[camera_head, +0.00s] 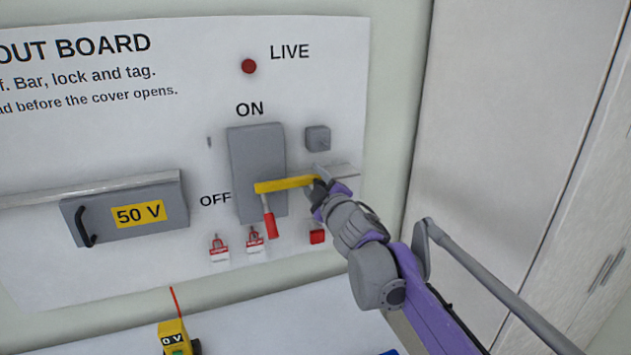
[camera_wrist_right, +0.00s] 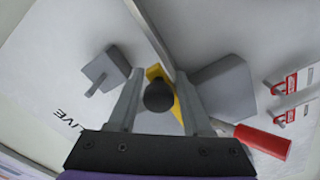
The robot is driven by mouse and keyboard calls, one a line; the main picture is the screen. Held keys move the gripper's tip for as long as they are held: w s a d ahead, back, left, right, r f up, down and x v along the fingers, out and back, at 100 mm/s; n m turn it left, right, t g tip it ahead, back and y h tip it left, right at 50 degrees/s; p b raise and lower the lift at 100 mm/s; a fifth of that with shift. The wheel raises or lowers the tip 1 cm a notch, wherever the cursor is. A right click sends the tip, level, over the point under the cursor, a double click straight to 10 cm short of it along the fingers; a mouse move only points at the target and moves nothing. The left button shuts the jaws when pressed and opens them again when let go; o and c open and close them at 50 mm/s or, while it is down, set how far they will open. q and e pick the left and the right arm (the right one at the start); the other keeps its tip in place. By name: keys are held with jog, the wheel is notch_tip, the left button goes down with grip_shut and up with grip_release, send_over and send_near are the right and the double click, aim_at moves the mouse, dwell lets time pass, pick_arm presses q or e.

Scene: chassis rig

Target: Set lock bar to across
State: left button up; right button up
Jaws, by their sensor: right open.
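The yellow lock bar (camera_head: 283,184) lies nearly level across the front of the grey switch box (camera_head: 256,155), low on it. Its right end is by my right gripper (camera_head: 317,189). In the right wrist view the bar (camera_wrist_right: 153,71) carries a round dark knob (camera_wrist_right: 159,96), which shows between the two spread fingers of my right gripper (camera_wrist_right: 159,76). I cannot tell whether a finger touches it. The red-handled switch lever (camera_head: 270,224) hangs down below the bar, near OFF; its handle (camera_wrist_right: 262,140) also shows in the wrist view. My left gripper is out of view.
Red padlocks (camera_head: 254,240) hang below the box, and a red item (camera_head: 317,237) sits right of them. A small grey block (camera_head: 318,138) and a ledge (camera_head: 340,171) are near my gripper. A 50 V cover (camera_head: 125,211) is at left, a yellow meter (camera_head: 174,336) below.

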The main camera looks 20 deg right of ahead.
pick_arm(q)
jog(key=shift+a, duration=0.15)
pick_arm(e)
jog(key=shift+o, duration=0.6)
jog(key=shift+a, duration=0.15)
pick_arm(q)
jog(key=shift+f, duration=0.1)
pick_arm(e)
jog(key=shift+s, duration=0.15)
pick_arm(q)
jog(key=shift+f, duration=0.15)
pick_arm(e)
jog(key=shift+s+f, duration=0.1)
jog(key=shift+s, duration=0.3)
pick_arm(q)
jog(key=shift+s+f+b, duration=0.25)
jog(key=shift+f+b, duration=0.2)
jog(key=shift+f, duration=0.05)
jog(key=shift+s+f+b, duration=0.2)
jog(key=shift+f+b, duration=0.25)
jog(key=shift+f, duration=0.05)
pick_arm(e)
jog(key=s, duration=0.9)
jog(key=shift+s+a, duration=0.2)
jog(key=shift+s, duration=0.2)
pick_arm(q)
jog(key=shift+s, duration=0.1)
